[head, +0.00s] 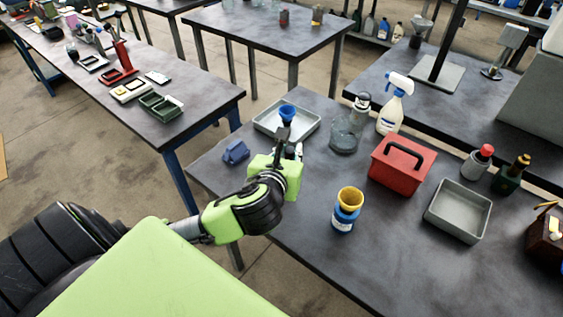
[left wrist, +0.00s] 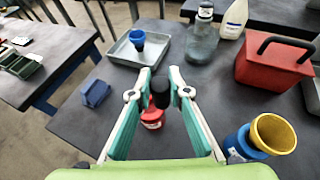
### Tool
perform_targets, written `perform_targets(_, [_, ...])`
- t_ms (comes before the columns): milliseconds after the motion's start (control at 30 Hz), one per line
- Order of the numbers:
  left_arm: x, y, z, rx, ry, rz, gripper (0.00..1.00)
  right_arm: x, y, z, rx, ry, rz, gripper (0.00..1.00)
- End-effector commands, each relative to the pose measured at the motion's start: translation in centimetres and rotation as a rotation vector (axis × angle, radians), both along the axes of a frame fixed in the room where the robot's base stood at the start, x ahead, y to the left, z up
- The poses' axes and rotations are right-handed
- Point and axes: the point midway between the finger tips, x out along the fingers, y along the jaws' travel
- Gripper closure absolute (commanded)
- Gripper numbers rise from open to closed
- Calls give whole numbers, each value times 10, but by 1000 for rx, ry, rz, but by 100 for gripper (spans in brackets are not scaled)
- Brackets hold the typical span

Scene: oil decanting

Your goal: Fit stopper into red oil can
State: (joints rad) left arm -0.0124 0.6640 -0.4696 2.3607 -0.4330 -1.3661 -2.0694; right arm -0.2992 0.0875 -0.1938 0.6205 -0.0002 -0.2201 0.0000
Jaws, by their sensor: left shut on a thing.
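My left gripper (left wrist: 160,88) is shut on a black stopper (left wrist: 160,92), held between the fingertips. The red oil can (left wrist: 152,118) stands on the table just below and behind the stopper in the left wrist view, partly covered by the fingers and stopper. I cannot tell whether stopper and can touch. In the head view my left gripper (head: 286,147) is over the table's left part, and the red can is hidden behind it. My right gripper is not in view.
A metal tray (head: 262,122) with a blue funnel (head: 287,113) lies beyond the gripper. A blue object (head: 235,151) lies left. A glass jar (head: 345,134), red toolbox (head: 402,168), blue can with yellow funnel (head: 346,216) and empty tray (head: 457,211) stand right.

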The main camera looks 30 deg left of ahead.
Motion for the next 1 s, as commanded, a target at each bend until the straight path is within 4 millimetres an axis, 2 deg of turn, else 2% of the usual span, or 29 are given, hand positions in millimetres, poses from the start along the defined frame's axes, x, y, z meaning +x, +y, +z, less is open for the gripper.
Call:
perform_targets(33, [2, 8, -14, 3, 9, 1, 97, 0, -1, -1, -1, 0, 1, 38])
perform_targets(200, [10, 24, -35, 1, 6, 1, 97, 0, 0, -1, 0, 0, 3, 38])
perform_targets(367, [14, 30, -43, 0, 3, 1, 97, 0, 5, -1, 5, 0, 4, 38])
perform_targets(433, [16, 36, -52, 1, 7, 1, 97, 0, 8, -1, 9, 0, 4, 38])
perform_targets(600, [16, 35, -77, -2, 6, 0, 97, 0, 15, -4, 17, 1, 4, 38])
perform_targets(1000, [16, 35, -82, -2, 4, -1, 97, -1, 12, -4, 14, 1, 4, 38])
